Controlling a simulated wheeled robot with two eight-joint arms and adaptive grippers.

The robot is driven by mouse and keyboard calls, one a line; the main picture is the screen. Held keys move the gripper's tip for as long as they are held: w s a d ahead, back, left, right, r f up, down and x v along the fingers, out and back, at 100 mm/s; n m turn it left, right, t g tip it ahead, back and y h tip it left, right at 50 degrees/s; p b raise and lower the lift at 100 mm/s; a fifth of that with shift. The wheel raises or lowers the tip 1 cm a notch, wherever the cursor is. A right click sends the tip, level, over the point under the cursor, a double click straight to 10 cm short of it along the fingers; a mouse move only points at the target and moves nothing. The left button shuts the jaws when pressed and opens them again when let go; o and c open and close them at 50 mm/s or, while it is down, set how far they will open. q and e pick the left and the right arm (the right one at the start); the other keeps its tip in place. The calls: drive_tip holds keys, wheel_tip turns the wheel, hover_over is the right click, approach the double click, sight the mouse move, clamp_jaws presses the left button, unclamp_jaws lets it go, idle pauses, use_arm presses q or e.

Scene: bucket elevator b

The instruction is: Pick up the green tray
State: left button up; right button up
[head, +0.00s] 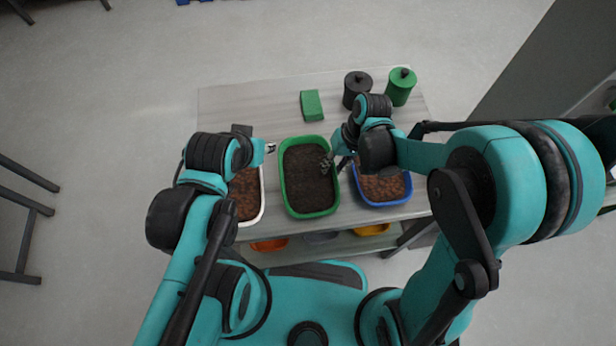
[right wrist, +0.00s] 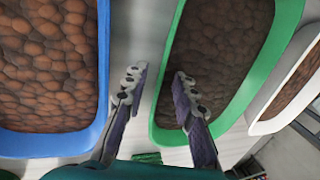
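The green tray (head: 283,188), filled with dark brown soil, sits on the table between a white tray and a blue tray. My right gripper (head: 334,164) is at its right edge, near the far end. In the right wrist view my right gripper (right wrist: 156,80) is open. One finger is over the gap beside the blue tray, the other over the soil, with the green tray's rim (right wrist: 160,115) between them. I cannot tell how deep the fingers reach. My left gripper (head: 268,148) is near the white tray's far right corner, left of the green tray; its fingers are too small to read.
The white tray (head: 261,205) and blue tray (head: 402,198) hold brown lumps and flank the green tray closely. A green block (head: 311,105), a black canister (head: 355,88) and a green canister (head: 401,87) stand farther back. The table's (head: 240,102) far left is clear.

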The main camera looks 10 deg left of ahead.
clamp_jaws()
drive_tip(key=shift+r, duration=0.1)
